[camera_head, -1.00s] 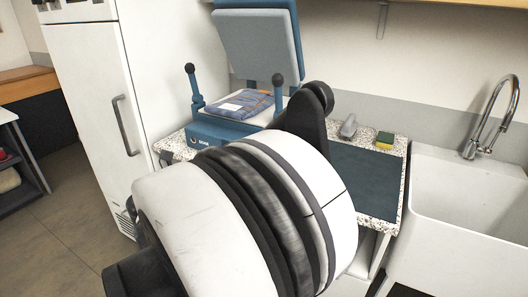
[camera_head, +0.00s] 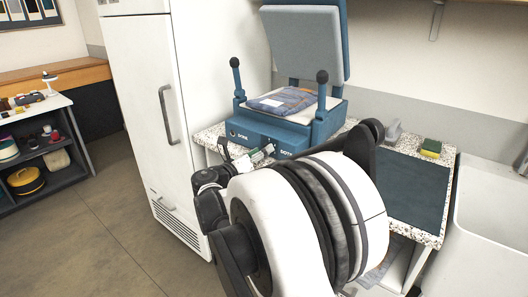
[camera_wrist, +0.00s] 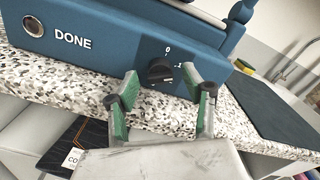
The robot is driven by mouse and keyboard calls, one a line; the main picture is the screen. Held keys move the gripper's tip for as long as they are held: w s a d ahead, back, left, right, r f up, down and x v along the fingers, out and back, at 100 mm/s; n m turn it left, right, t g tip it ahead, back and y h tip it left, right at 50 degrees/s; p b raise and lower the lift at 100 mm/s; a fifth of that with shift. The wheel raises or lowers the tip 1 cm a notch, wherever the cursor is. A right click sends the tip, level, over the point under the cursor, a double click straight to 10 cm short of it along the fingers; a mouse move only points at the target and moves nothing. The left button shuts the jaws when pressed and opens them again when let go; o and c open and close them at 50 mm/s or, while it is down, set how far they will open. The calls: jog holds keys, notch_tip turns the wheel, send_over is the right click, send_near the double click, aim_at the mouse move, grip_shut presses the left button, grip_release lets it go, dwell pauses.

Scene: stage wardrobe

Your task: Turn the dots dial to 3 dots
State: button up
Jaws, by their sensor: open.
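The dots dial is a black round knob (camera_wrist: 160,72) on the front of the blue press (camera_wrist: 120,38), with the marks 0 and 1 showing beside it in the wrist view. Other marks are hidden or too small to read, and I cannot tell its exact setting. My gripper (camera_wrist: 158,92) is open, its green-padded fingers on either side of and just in front of the knob. I cannot tell whether they touch it. In the head view the press (camera_head: 262,132) stands open on the counter, and my gripper (camera_head: 262,152) is at its front, partly hidden by my arm.
Folded denim (camera_head: 283,101) lies on the press bed. A DONE button (camera_wrist: 33,26) is left of the dial. The speckled counter (camera_wrist: 75,80) runs below. A dark mat (camera_head: 405,187), sponge (camera_head: 431,148) and sink (camera_head: 490,215) are to the right. A white fridge (camera_head: 150,100) stands left.

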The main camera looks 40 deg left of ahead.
jog(key=shift+w, duration=0.85)
grip_shut()
